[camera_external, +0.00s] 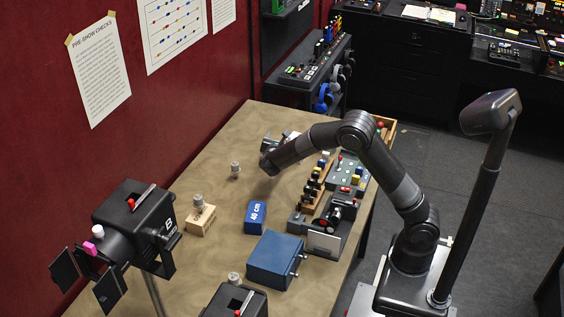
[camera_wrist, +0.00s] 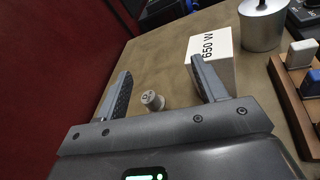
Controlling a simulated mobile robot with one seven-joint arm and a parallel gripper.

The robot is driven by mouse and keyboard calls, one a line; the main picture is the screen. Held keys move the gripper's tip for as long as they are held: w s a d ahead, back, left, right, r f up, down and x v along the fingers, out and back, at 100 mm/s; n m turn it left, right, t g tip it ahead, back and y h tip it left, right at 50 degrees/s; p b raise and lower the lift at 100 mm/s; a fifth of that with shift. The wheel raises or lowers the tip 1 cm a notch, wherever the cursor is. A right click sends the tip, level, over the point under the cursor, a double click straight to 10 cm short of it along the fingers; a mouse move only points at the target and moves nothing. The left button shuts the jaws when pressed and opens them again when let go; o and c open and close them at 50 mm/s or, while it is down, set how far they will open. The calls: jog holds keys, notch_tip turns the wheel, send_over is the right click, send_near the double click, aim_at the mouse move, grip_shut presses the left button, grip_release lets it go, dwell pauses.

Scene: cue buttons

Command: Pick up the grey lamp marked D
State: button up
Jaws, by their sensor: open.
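A small grey lamp marked D (camera_wrist: 152,100) stands upright on the table in the wrist view, between the lines of my two fingers and apart from both. A small grey lamp (camera_external: 235,169) on the bare table in the external view, left of my gripper, looks like the same one; its mark is too small to read there. My gripper (camera_wrist: 160,68) is open and empty, its fingers spread wide. In the external view my gripper (camera_external: 269,144) is partly hidden by my own wrist.
A white 650 W box (camera_wrist: 220,48) and a silver cylinder (camera_wrist: 262,24) stand to the right. A wooden rack (camera_wrist: 295,105) holds buttons. Another lamp (camera_external: 198,201) sits on a wooden block (camera_external: 201,221). A blue 40 cm block (camera_external: 255,217) lies nearby. The red wall borders the left.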

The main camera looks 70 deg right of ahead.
jog(key=w+f+n+t, duration=0.1)
jog(key=w+f, duration=0.1)
jog(key=f, duration=0.2)
jog(key=w+f+n+t, duration=0.1)
jog(key=f+n, duration=0.1)
jog(key=f, duration=0.1)
jog(key=w+f+n+h, duration=0.1)
jog(key=w+f, duration=0.1)
jog(key=f, duration=0.2)
jog(key=shift+w+a+f+t, duration=0.3)
jog(key=shift+w+a+t, duration=0.05)
jog(key=shift+t, duration=0.05)
jog(key=shift+w+d+r, duration=0.15)
jog(key=shift+d, duration=0.3)
jog(key=x, duration=0.6)
jog(key=shift+w+d+r, duration=0.1)
jog(key=shift+d, duration=0.2)
jog(key=shift+c, duration=0.4)
jog(key=c, duration=1)
